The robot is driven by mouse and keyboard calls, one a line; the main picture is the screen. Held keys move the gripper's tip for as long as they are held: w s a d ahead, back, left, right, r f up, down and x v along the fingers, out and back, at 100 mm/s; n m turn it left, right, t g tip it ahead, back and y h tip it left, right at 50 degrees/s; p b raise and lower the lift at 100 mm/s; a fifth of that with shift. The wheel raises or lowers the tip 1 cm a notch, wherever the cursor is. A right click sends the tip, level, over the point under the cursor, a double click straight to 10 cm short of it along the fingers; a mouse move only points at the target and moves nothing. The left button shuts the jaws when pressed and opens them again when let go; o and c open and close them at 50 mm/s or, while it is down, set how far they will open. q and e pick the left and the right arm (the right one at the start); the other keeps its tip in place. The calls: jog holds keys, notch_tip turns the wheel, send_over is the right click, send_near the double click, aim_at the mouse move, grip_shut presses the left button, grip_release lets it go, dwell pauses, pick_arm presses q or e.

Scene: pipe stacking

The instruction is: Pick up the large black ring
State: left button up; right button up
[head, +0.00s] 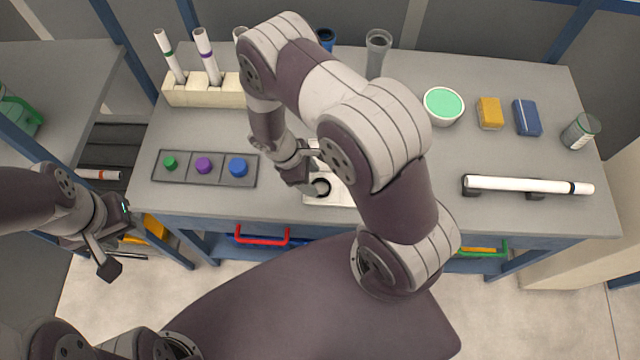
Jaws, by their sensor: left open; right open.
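A dark ring-like part (321,188) shows on a white base (316,201) near the front middle of the table. I cannot tell if it is a loose ring or the rim of an opening. My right gripper (308,168) is open, pointing down just above and beside this part; my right arm hides much of the area. My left gripper (116,238) is open and empty, left of the table's front edge.
A grey tray (247,181) holds green, purple and blue knobs. A cream rack (181,93) holds upright banded pipes. A grey cup-like tube (377,50), a green-filled bowl (443,105), yellow (490,113) and blue (527,117) blocks and a jar (581,131) stand behind.

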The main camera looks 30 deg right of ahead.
aim_at(323, 189)
jog(key=x, duration=0.3)
jog(key=shift+s+d+f, duration=0.15)
jog(key=shift+d, duration=0.1)
jog(key=shift+a, duration=0.1)
jog(key=c, duration=0.6)
jog(key=shift+c, duration=0.2)
